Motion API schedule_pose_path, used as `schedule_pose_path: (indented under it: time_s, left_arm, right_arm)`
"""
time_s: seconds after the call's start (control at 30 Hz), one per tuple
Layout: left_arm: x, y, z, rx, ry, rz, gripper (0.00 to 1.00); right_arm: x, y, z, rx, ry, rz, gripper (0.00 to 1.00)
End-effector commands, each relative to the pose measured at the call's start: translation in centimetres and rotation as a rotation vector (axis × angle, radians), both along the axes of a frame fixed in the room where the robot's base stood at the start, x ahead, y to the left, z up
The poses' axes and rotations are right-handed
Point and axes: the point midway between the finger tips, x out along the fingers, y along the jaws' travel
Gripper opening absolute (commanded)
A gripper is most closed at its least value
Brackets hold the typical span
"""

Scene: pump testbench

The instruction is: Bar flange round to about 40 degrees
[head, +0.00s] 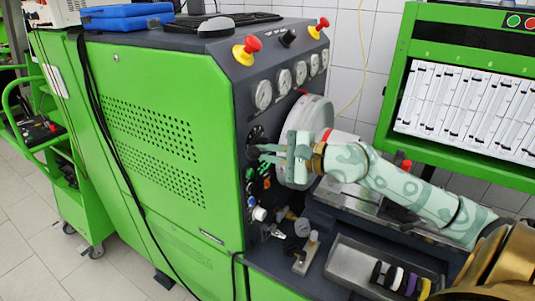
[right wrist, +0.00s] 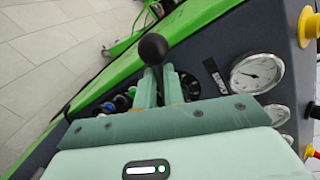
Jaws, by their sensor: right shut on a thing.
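The flange is a pale grey disc (head: 316,112) standing upright at the right side of the bench's dark gauge panel, with red marks on its rim. My right gripper (head: 270,153) reaches in from the right in front of the disc, its fingers pointing left across the panel. In the right wrist view a black ball knob (right wrist: 153,49) shows at the fingertips, with the fingers close together. The gripper is shut on this knob or its stem. The fingers hide the stem, and I cannot tell how it joins the flange. My left gripper is not in view.
Round gauges (head: 262,95) line the panel above, with red and yellow emergency buttons (head: 246,50) on top. Connectors and knobs (head: 258,213) crowd the panel below. A metal tray (head: 347,262) with coloured rings lies at the lower right. A green rack (head: 405,45) stands behind.

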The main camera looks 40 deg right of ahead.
Motion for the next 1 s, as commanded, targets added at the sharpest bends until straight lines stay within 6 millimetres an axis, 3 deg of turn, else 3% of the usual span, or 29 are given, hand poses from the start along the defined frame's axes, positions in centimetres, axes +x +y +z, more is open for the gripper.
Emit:
schedule_pose_path:
  time_s: [1.0]
  left_arm:
    - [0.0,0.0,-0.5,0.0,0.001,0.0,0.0]
  right_arm:
    - [0.6,-1.5,3.0,0.08,0.031,-0.001,0.0]
